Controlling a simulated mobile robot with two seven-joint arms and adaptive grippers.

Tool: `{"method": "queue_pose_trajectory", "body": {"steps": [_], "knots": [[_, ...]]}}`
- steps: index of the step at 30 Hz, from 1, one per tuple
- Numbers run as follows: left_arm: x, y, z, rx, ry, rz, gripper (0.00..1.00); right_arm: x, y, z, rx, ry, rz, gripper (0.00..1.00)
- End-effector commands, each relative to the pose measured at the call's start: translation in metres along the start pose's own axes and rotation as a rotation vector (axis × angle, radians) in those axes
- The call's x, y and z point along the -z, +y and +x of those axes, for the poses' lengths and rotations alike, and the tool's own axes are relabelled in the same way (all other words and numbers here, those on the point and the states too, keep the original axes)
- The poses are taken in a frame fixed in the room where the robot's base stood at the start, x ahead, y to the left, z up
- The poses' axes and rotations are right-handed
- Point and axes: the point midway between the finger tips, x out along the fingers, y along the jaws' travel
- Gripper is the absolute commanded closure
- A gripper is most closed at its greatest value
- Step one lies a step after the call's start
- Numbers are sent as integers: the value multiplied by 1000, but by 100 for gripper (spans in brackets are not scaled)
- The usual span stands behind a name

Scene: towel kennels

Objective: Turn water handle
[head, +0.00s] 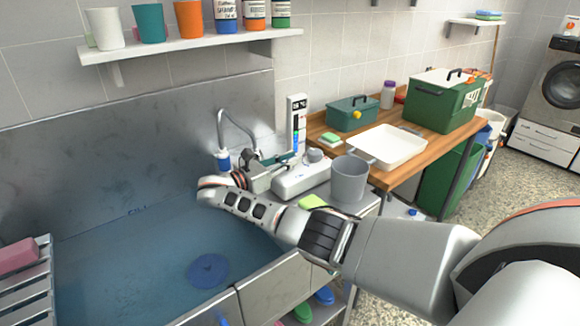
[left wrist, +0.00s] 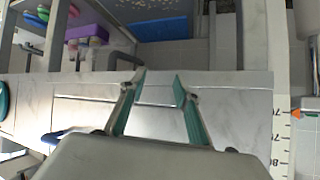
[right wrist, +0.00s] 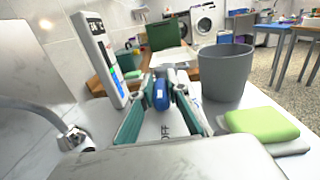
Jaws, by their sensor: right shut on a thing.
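The water handle (right wrist: 161,95) is a blue lever on a white unit marked OFF. It sits between the teal fingers of my right gripper (right wrist: 162,88), which is shut on it. In the head view my right gripper (head: 284,160) reaches over the tub's corner to the white unit (head: 300,180), and hides the handle. The curved metal tap (head: 237,122) stands just behind, over the tub. A tall display panel (head: 297,125) stands behind the unit, and it also shows in the right wrist view (right wrist: 97,58). My left gripper (left wrist: 159,80) is open and empty, outside the head view.
A grey bucket (head: 350,178) and a green sponge (head: 313,201) sit close right of my right gripper. The tub (head: 130,250) has a blue disc (head: 208,270) in it. A wooden table (head: 385,178) with a white tray (head: 388,146) and green boxes stands beyond.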

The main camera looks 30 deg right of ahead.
Motion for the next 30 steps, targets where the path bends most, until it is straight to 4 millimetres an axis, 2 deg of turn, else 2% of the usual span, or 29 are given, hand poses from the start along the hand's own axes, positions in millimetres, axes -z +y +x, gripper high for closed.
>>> {"method": "queue_pose_trajectory", "body": {"steps": [1,6,19,20,21,30], "knots": [[-10,2,3,-1,-9,-1,68,6,0,-1,13,4,-4,100],[-21,4,5,-2,-23,-3,68,3,0,-1,40,2,-3,100],[-15,3,4,0,-13,-5,68,1,0,0,47,3,-1,100],[-15,3,4,0,-12,-5,68,1,0,0,47,3,-1,77],[-14,2,4,0,-11,-5,68,1,0,0,46,3,-1,68],[-17,3,4,0,-15,-5,68,0,0,0,46,2,1,68]]}}
